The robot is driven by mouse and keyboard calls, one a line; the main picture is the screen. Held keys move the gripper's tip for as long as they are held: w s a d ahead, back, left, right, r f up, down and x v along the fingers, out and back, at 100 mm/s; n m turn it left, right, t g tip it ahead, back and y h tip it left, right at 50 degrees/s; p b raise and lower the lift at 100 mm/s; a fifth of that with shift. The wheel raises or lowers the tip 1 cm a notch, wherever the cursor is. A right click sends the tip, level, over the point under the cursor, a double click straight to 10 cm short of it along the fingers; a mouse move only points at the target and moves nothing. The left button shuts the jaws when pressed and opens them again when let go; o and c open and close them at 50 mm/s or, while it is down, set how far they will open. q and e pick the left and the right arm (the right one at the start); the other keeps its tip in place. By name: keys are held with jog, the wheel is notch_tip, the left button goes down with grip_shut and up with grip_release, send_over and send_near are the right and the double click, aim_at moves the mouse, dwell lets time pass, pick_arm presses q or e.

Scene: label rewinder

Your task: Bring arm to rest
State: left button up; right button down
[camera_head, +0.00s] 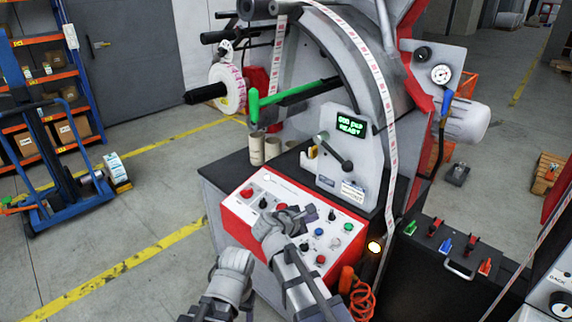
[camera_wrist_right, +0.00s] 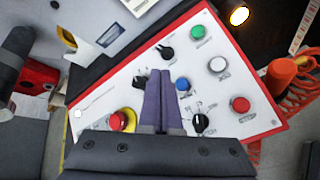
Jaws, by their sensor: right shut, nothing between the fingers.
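My right gripper (camera_head: 309,212) is over the sloped control panel (camera_head: 240,196) of the label rewinder (camera_head: 348,106). In the right wrist view its two purple-grey fingers (camera_wrist_right: 160,82) lie side by side, shut and empty. The fingertips appear between a black switch and a blue button (camera_wrist_right: 183,84); I cannot tell whether they touch the panel. A red emergency button (camera_wrist_right: 122,121) with a yellow collar is left of the fingers, and a black selector knob (camera_wrist_right: 201,122) is right of them. The green display (camera_head: 351,125) is lit, its second line reading READY. My left gripper's fingers do not show.
A coiled orange hose (camera_head: 361,300) hangs right of the panel, near a black case (camera_head: 420,275) with coloured clips.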

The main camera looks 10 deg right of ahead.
jog(key=s+a+f+m+g+y, duration=0.2)
jog(key=s+a+f+m, duration=0.1)
jog(key=s, duration=0.4)
jog(key=s+a+f+m+g+y+p, duration=0.1)
jog(key=s+a+f+m+g+y, duration=0.2)
jog(key=s+a+m, duration=0.2)
jog(key=s+a+f+m+g+y+p, duration=0.1)
jog(key=s+a+f+m+g+y, duration=0.1)
jog(key=s+m, duration=0.4)
jog(key=s+a+f+g, duration=0.1)
jog(key=s, duration=0.4)
jog(key=shift+a+y, duration=0.4)
